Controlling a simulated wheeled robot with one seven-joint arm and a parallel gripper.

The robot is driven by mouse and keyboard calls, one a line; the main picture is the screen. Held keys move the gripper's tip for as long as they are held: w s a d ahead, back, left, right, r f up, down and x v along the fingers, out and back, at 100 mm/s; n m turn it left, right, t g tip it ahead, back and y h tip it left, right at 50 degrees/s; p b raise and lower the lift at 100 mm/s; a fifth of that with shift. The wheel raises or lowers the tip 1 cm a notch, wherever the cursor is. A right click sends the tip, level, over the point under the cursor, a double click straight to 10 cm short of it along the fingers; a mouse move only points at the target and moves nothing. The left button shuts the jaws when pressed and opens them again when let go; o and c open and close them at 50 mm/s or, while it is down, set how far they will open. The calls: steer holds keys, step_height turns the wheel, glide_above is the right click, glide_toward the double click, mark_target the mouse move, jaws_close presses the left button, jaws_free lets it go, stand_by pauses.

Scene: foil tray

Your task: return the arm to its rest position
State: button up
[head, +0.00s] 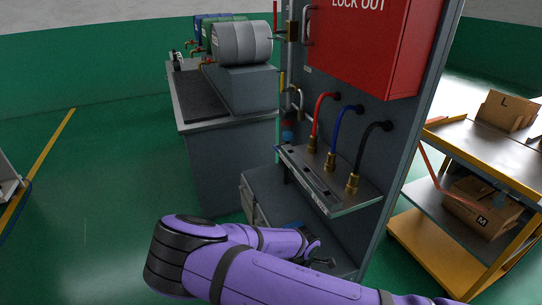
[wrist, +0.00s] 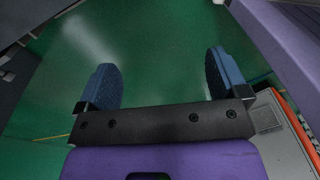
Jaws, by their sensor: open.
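My gripper (wrist: 162,82) shows in the wrist view with its two blue fingers wide apart and nothing between them. Green floor lies beyond the fingers. In the head view my purple arm crosses the bottom of the picture, bent, in front of the grey workstation. My gripper cannot be made out clearly in the head view. No foil tray can be made out in either view.
A grey workstation holds a red lock-out box (head: 365,45) and a shelf (head: 345,200) with red, blue and black hoses. A grey cabinet (head: 225,165) with drums (head: 241,43) stands behind. A yellow-framed cart (head: 490,150) with cartons is at right. Green floor is open at left.

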step_height(320, 180, up, 37)
steer(key=m+g+y, duration=0.2)
steer(key=m+y, duration=0.3)
steer(key=m, duration=0.6)
steer(key=s+d+r+m+t+h, duration=0.2)
steer(key=s+d+r+m+t, duration=0.2)
steer(key=s+d+r, duration=0.5)
steer(key=s+d+r+m+t+h, duration=0.3)
steer(key=s+d+r, duration=0.6)
steer(key=r, duration=0.7)
steer(key=d+m+t, duration=0.1)
steer(key=d+m, duration=0.1)
steer(key=d, duration=0.1)
steer(key=shift+s+d+r+h, duration=0.2)
steer(key=shift+d+h, duration=0.1)
steer(key=shift+d, duration=0.1)
